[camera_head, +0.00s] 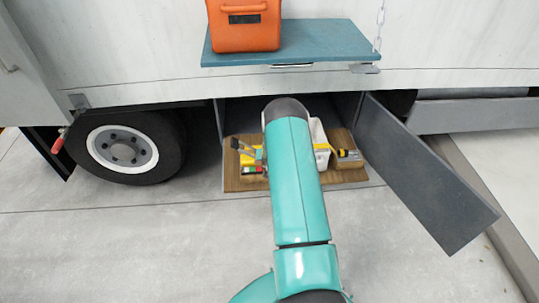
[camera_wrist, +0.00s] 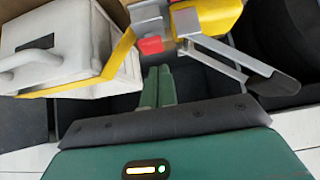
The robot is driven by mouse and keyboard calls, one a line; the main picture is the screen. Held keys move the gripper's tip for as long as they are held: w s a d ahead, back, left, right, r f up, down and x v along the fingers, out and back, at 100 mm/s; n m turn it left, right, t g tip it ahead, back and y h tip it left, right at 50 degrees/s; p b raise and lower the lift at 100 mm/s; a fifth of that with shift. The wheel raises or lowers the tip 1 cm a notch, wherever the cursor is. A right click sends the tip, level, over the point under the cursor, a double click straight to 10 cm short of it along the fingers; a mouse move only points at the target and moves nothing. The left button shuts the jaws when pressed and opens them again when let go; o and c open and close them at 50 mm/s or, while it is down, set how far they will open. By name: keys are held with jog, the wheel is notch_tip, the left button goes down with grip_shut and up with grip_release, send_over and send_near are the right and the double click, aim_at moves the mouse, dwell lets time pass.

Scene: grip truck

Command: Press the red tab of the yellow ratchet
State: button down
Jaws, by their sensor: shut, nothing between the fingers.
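The yellow ratchet (camera_wrist: 215,16) is at the top of the wrist view, with a grey metal frame and a long grey lever running down to the right. Its red tab (camera_wrist: 150,45) shows just left of the frame. A yellow strap (camera_wrist: 112,65) runs from near the ratchet down to the left. My gripper (camera_wrist: 158,72) is shut and empty, its green fingertips just below the red tab in the picture. I cannot tell whether they touch it. In the head view my arm hides the gripper and part of the ratchet.
A white box (camera_wrist: 55,62) with a handle stands left of my fingers. In the head view, an open compartment floor (camera_head: 240,183) holds several items under the truck. A dark open door (camera_head: 420,170) is at right, and a blue shelf (camera_head: 320,42) carries an orange case (camera_head: 240,30) above.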

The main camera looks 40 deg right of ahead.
jog(key=v, duration=0.7)
jog(key=shift+r, duration=0.25)
jog(key=shift+s+a, duration=0.1)
dwell(0.4)
jog(key=w+a+r+n+y, duration=0.1)
jog(key=a+r, duration=0.4)
jog(key=r, duration=0.4)
jog(key=w+a+r+n, duration=0.1)
jog(key=a+r, duration=0.4)
jog(key=r, duration=0.4)
jog(key=s+a+r+n+y, duration=0.15)
jog(key=s+a+r, duration=0.35)
jog(key=a+r, duration=0.8)
jog(key=s+a+r+n, duration=0.1)
jog(key=s+a+r, duration=0.2)
jog(key=s, duration=0.5)
jog(key=s+a+r+n+g+y, duration=0.1)
jog(key=s+a+r, duration=0.3)
jog(key=s, duration=0.5)
jog(key=s+a+r+n+y, duration=0.1)
jog(key=s+a+r, duration=0.3)
jog(key=s+a, duration=0.3)
jog(key=shift+s+a+r+g, duration=0.15)
jog(key=shift+s+r+g, duration=0.2)
jog(key=shift+s, duration=0.7)
